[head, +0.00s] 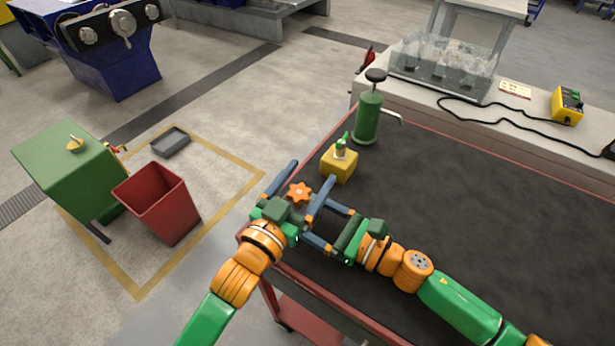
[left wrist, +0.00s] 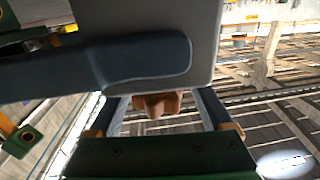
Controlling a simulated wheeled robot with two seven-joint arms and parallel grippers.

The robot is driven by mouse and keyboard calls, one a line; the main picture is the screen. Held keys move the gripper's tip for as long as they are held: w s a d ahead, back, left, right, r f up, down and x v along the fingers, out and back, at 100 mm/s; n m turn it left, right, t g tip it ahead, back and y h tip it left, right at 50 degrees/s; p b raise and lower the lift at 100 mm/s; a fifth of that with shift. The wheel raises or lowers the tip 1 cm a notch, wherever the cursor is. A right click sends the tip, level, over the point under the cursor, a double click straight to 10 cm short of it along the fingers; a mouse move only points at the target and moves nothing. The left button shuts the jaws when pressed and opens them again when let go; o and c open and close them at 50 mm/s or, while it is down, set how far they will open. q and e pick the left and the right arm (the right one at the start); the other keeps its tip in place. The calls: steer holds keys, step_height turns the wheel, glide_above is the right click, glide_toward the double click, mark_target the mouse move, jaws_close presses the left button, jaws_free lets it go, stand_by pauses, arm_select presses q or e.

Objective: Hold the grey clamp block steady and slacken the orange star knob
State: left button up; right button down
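The orange star knob (head: 299,192) stands between the two spread fingers of my left gripper (head: 303,184). In the left wrist view the knob (left wrist: 157,104) shows under the grey clamp block (left wrist: 200,18), with a small gap to the finger on each side. My left gripper is open around it. My right gripper (head: 326,224) comes from the right, its fingers apart at the block. One blue-grey finger crosses the block's face in the left wrist view. Its other contact is hidden, so I cannot tell if it grips. The block is mostly hidden in the head view.
A yellow block (head: 339,165) with a small green-topped fitting and a green pump bottle (head: 368,115) stand behind the grippers on the dark table (head: 480,200). A red bin (head: 160,203) and green cabinet (head: 68,170) stand on the floor left. The table's right side is clear.

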steer(key=shift+f, duration=0.1)
arm_select(q)
steer(key=v, duration=1.2)
arm_select(e)
jaws_free()
